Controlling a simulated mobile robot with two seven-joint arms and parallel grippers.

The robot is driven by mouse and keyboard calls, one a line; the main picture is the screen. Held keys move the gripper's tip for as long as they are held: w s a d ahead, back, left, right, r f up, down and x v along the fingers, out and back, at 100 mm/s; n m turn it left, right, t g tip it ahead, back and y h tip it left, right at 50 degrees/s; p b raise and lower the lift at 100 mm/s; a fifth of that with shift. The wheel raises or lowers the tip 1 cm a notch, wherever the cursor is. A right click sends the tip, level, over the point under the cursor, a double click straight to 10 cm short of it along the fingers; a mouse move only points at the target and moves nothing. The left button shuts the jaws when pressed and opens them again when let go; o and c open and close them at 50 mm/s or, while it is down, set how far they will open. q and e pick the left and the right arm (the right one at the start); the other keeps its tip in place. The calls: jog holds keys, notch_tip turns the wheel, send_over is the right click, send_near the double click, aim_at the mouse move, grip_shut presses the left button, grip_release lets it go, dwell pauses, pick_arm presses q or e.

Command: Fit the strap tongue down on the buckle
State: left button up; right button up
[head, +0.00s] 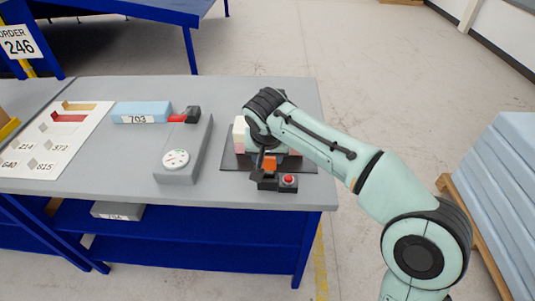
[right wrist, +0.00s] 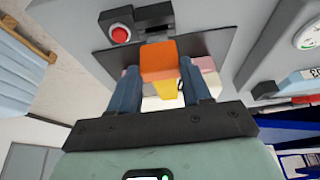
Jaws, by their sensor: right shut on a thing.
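My right gripper (head: 262,160) is shut on the orange strap tongue (head: 269,163), which also shows between its two blue fingers (right wrist: 160,72) in the right wrist view (right wrist: 158,58). The dark buckle (head: 268,184) with a round red button (head: 288,180) sits at the table's front edge; the buckle is at the top of the right wrist view (right wrist: 155,17). The tongue is right beside the buckle; I cannot tell whether they touch. The foam stack (head: 238,136), pale and pink, is behind my gripper and partly hidden by my arm. My left gripper is not in view.
A dark plate (head: 230,160) lies under the foam on the grey table (head: 220,190). To the left are a grey unit with a dial (head: 176,160), a blue block marked 703 (head: 140,110) and a white board (head: 45,150). Blue foam sheets (head: 510,170) stand at right.

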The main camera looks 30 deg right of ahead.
aim_at(268, 166)
jog(key=shift+f, duration=0.2)
jog(key=shift+f+b, duration=1.45)
jog(key=shift+f, duration=0.3)
jog(key=o, duration=1.1)
jog(key=shift+o, duration=0.2)
